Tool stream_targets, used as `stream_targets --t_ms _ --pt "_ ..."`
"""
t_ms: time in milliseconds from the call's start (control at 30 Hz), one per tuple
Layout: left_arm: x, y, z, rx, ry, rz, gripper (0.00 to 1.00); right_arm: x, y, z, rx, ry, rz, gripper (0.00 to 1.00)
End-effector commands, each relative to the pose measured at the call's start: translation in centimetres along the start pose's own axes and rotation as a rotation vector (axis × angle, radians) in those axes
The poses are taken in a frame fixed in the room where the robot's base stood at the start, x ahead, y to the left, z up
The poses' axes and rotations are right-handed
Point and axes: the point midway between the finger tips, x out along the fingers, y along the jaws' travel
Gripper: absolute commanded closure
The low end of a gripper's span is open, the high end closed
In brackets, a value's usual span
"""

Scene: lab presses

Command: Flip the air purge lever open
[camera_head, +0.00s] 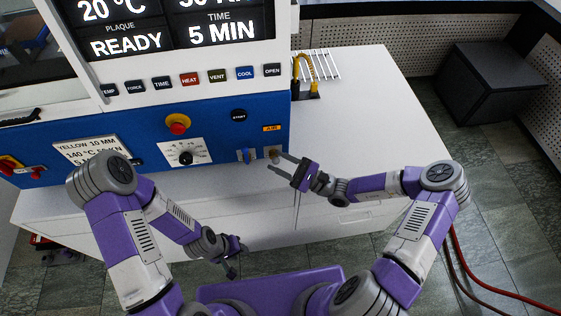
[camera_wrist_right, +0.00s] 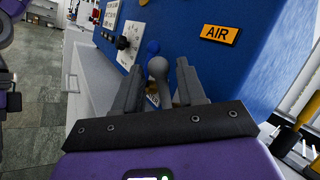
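The air purge lever is a grey, ball-topped handle (camera_wrist_right: 158,72) on the blue press front. It stands between the two fingers of my right gripper (camera_wrist_right: 160,84) in the right wrist view, with gaps beside the ball. In the head view the lever (camera_head: 273,153) is small, below the orange AIR label (camera_head: 271,128). My right gripper (camera_head: 281,165) is open there, its fingertips close to the lever; contact cannot be told. The lever's base is partly hidden by the fingers. My left gripper (camera_head: 231,263) hangs low, away from the panel, its fingers too unclear to judge.
A blue fitting (camera_head: 246,155) sits just left of the lever. A dial (camera_head: 185,157) and a red stop button (camera_head: 178,123) are further left.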

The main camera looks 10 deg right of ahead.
Motion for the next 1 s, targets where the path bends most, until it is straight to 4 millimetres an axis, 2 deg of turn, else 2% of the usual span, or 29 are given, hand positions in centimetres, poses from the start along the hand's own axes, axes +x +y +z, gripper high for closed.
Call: stream_targets --t_ms 267,700,833,1000 --pt "0.0 0.0 0.0 0.0 0.0 0.0 0.61 -0.3 0.0 0.0 0.0 0.002 0.0 0.6" --pt "-0.4 0.2 0.0 0.0 0.0 0.0 0.61 -6.7 -0.1 0.0 -0.002 0.003 -0.002 0.6" --pt "-0.5 0.2 0.0 0.0 0.0 0.0 0.61 -7.5 0.0 0.0 0.0 0.002 -0.001 0.6" --pt "-0.5 0.2 0.0 0.0 0.0 0.0 0.61 -7.6 0.0 0.0 0.001 0.001 0.0 0.6"
